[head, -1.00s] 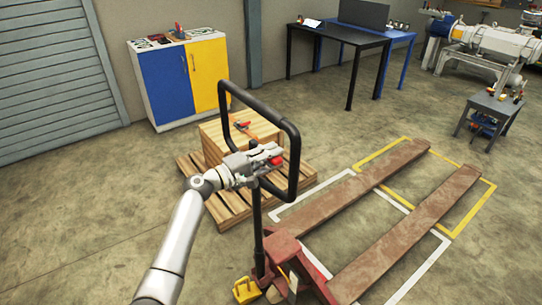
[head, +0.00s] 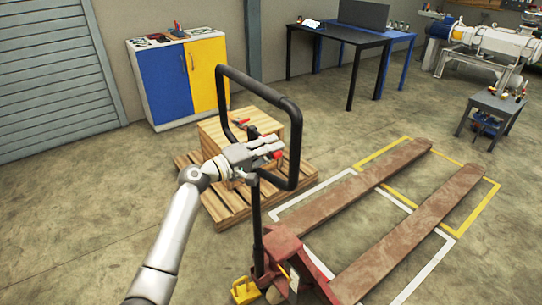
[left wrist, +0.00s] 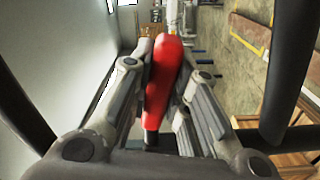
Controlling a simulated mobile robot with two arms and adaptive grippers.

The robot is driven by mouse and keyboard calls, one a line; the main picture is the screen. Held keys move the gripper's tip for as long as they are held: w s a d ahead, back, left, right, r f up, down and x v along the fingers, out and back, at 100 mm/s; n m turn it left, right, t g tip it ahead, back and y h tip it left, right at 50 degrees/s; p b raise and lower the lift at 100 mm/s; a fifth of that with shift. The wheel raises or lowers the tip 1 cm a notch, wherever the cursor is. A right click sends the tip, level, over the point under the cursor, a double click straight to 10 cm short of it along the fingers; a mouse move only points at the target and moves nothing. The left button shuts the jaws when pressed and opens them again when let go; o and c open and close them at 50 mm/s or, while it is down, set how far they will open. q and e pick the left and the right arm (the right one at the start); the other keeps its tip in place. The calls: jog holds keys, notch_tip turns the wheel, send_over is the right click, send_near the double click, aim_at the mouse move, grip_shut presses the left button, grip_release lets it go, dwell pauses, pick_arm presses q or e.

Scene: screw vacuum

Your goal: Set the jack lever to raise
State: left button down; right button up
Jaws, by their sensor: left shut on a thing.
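The jack lever (left wrist: 163,75) is a red paddle-shaped grip. In the left wrist view it stands between the two grey fingers of my left gripper (head: 270,147), which is shut on it. In the head view only small red parts show at the fingertips, and the fingers hide the rest. The gripper is inside the black loop handle (head: 297,125) of the red pallet jack (head: 285,243). The handle's black shaft (head: 257,225) runs down to the jack's base. The lever's exact setting cannot be told. My right gripper is not in view.
The jack's two brown forks (head: 380,253) lie along white and yellow floor lines. A wooden crate (head: 285,126) on a pallet (head: 228,208) stands close behind the handle. A blue and yellow cabinet (head: 163,85) is at the wall. Open floor lies left.

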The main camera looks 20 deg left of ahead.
pick_arm(q)
jog(key=shift+f+m+b, duration=0.5)
jog(key=shift+b, duration=0.4)
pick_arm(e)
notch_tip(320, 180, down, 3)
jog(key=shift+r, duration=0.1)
pick_arm(q)
jog(key=c, duration=1.4)
grip_release()
jog(key=shift+o, duration=0.2)
jog(key=shift+r, duration=0.1)
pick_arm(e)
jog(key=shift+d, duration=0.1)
pick_arm(q)
jog(key=v, duration=1.2)
jog(key=shift+a, duration=0.1)
